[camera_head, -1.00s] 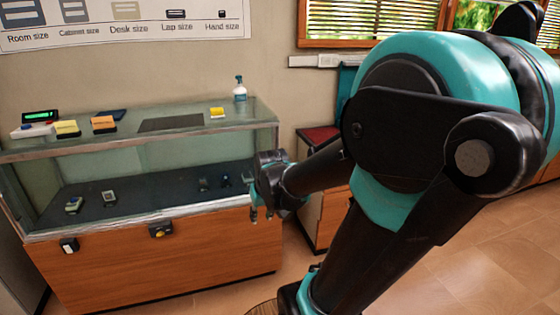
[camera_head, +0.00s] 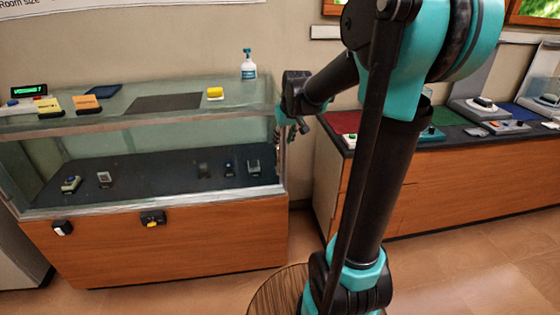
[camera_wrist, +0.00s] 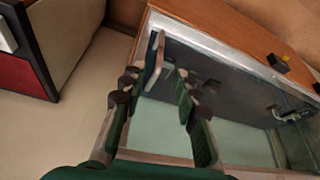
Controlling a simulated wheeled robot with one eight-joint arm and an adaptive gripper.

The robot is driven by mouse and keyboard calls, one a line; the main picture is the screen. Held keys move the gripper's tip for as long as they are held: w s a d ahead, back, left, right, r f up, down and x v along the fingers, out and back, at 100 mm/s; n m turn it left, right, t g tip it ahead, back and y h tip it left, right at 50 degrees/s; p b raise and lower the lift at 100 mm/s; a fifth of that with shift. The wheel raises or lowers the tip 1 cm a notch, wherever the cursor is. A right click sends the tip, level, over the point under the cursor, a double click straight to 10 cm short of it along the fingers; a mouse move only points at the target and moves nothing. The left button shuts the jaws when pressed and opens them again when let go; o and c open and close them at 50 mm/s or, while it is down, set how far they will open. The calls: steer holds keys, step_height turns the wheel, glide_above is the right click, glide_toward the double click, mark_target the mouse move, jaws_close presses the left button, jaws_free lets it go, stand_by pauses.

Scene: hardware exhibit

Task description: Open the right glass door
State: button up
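The glass display case (camera_head: 150,208) stands at the left in the head view, with a glass front over a wooden base. The right part of its glass front (camera_head: 225,145) appears closed, though reflections make this hard to tell. My gripper (camera_head: 279,138) is at the case's right end, near the upright metal edge. In the wrist view my gripper (camera_wrist: 157,75) is open, its two fingers apart. A pale upright bar (camera_wrist: 153,60), perhaps a door handle or edge, shows between the fingertips; I cannot tell whether they touch it.
Small devices sit inside the case. A lock-like fitting (camera_head: 152,219) is on the front. A wooden counter (camera_head: 450,185) stands to the right, with a floor gap between it and the case.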

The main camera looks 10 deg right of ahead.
glide_above(278, 172)
steer(key=f, duration=1.2)
steer(key=shift+w+d+f, duration=0.1)
steer(key=shift+w+f, duration=0.15)
steer(key=shift+f, duration=0.1)
jaws_close()
